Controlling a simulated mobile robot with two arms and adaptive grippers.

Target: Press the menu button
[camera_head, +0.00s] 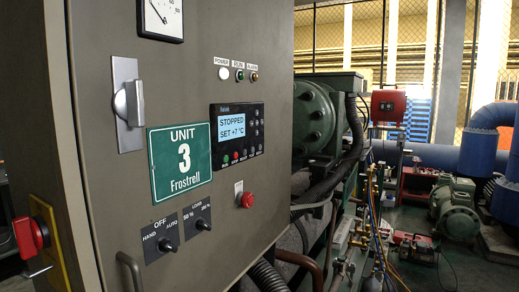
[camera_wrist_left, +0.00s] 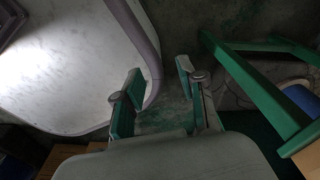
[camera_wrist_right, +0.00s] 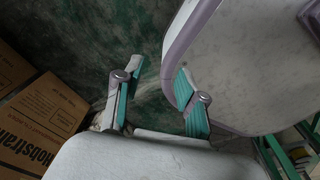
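The controller panel (camera_head: 237,136) is on the front of a grey cabinet door. Its lit blue display (camera_head: 232,130) reads "STOPPED SET +7 °C". Small buttons sit in a row below the display and in a column to its right; their labels are too small to read, so I cannot tell which is the menu button. Neither gripper shows in the head view. In the left wrist view my left gripper (camera_wrist_left: 155,88) is open and empty. In the right wrist view my right gripper (camera_wrist_right: 157,78) is open and empty. Both point down above the floor.
On the cabinet door are a Unit 3 sign (camera_head: 181,160), a red button (camera_head: 247,200), a silver handle (camera_head: 131,103), and two selector switches (camera_head: 168,244). A red switch (camera_head: 31,236) is at left. Cardboard boxes (camera_wrist_right: 40,115) lie below my right wrist; a green frame (camera_wrist_left: 262,90) is near my left.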

